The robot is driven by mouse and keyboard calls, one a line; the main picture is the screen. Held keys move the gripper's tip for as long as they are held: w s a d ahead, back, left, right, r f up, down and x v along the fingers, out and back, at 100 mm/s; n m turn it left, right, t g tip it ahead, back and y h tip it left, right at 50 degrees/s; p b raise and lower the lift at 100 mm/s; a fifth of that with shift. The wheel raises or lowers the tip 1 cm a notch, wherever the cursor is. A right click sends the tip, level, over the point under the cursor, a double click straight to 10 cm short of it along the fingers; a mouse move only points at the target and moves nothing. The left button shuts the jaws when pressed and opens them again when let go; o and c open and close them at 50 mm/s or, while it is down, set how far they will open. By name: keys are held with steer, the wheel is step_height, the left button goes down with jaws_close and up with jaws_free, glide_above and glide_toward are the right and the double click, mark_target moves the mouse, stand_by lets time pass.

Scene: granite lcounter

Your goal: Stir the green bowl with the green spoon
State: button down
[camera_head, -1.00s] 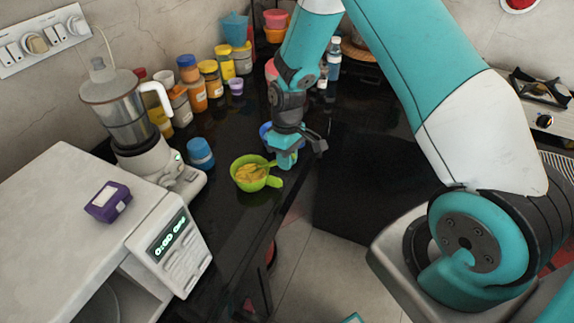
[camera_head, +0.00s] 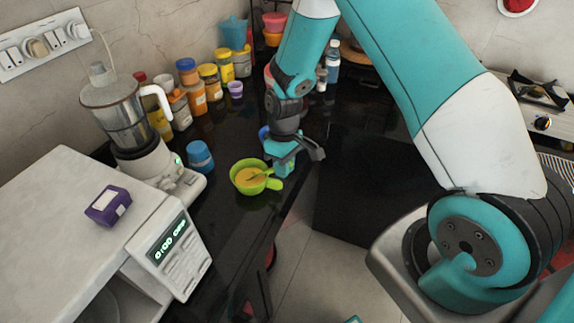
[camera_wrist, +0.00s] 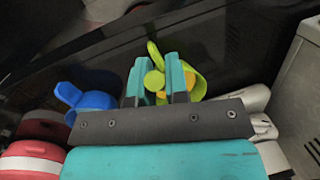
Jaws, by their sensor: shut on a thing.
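The green bowl (camera_head: 240,184) stands on the black counter with yellow-orange contents. Its handle points right, toward the counter's front edge. My gripper (camera_head: 282,165) is just right of the bowl and shut on the green spoon (camera_head: 262,175), which reaches over the rim into the contents. In the wrist view, my gripper (camera_wrist: 158,84) has the round end of the green spoon (camera_wrist: 154,81) between its two teal fingers. The green bowl (camera_wrist: 200,84) shows behind the fingers, partly hidden by them. The spoon's tip is too small to make out clearly.
A blue bowl (camera_wrist: 90,100) stands beside my gripper, mostly hidden in the head view. Several jars (camera_head: 195,90) line the wall. Dark counter lies clear at right.

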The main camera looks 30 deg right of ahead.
steer(key=shift+s+a, duration=0.15)
steer(key=shift+s, duration=0.15)
stand_by(0.4)
steer(key=shift+r+p, duration=2.3)
steer(key=shift+r, duration=0.7)
steer(key=shift+f, duration=0.15)
